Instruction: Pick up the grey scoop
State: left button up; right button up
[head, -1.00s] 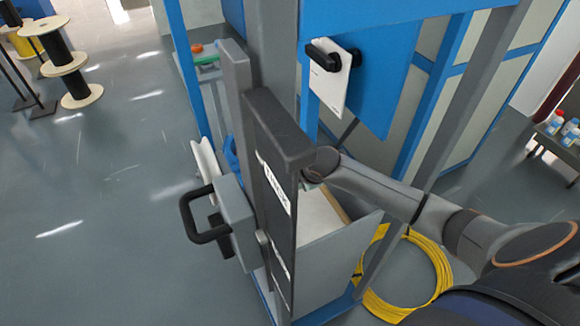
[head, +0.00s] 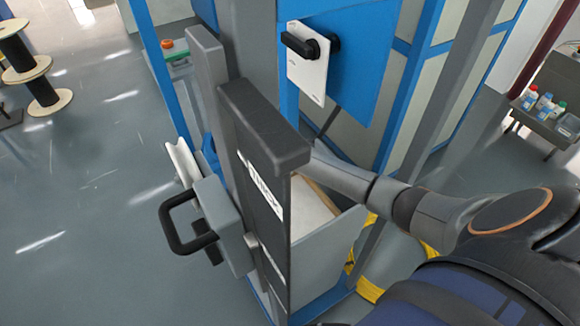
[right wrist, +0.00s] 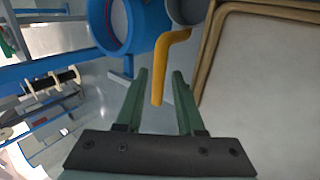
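In the right wrist view, an orange bent handle (right wrist: 168,62) hangs down from a grey rounded part (right wrist: 188,8) at the top edge. This looks like the grey scoop, but most of it is cut off. My right gripper (right wrist: 159,78) is open, with its two green fingers pointing toward the handle. The handle's lower end shows between the fingertips; I cannot tell whether it is level with them or beyond. In the head view my right arm reaches in from the right, and its gripper is hidden behind the dark panel. My left gripper is not in view.
The dark labelled panel (head: 262,150) and grey posts block the view of the bin's inside. A bin with a wooden rim (head: 318,192) and pale contents lies behind it. A blue ring (right wrist: 130,25) is left of the handle.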

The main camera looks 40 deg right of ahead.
jog(key=shift+b+x, duration=0.75)
jog(key=shift+x, duration=1.85)
grip_shut()
